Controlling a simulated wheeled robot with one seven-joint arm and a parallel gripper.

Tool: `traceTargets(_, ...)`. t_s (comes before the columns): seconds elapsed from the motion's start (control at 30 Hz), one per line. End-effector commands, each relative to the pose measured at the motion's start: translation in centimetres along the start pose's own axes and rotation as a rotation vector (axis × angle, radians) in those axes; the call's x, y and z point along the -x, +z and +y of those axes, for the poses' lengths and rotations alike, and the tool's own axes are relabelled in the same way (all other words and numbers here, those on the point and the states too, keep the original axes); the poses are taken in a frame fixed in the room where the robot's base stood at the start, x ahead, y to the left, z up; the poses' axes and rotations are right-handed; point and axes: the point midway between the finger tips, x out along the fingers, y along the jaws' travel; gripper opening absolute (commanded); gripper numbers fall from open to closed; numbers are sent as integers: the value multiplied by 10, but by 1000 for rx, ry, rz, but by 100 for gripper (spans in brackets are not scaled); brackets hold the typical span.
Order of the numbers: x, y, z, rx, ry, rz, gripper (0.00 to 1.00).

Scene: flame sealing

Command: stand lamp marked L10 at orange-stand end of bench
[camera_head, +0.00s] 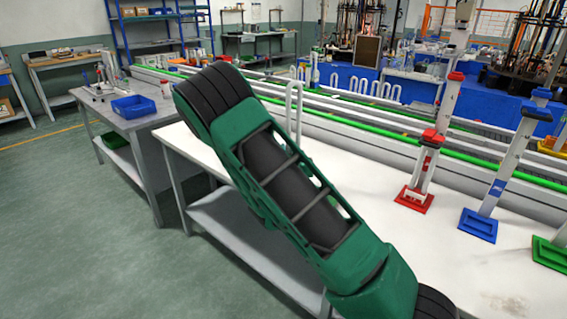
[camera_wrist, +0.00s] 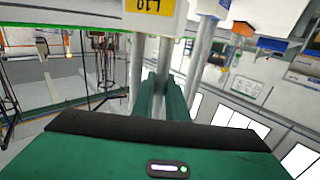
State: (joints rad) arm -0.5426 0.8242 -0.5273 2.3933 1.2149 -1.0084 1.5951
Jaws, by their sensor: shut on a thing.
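In the wrist view my gripper (camera_wrist: 164,88) has its green fingers close together around pale tubing below a white block. The block bears a yellow label (camera_wrist: 152,6) that reads L10 upside down, so this is the lamp marked L10 (camera_wrist: 165,22). Its top is cut off by the frame edge. In the head view my arm crosses the middle and the gripper is out of sight. A tall U-shaped tube (camera_head: 289,100) shows just behind my arm; I cannot tell whether it belongs to the held lamp. No stand is clearly orange.
The white bench (camera_head: 465,265) is bare in its front part. A red-footed stand (camera_head: 415,200), a blue-footed stand (camera_head: 479,225) and a green-footed stand (camera_head: 551,254) rise at right. A side table holds a blue bin (camera_head: 133,107). A green-edged rail (camera_head: 390,142) runs behind the bench.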

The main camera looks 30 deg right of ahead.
Motion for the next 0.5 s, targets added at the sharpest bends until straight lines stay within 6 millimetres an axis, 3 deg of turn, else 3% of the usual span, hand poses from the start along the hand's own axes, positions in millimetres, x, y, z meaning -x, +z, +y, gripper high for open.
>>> traceTargets(0.5,0,38,0,3,1,0,0)
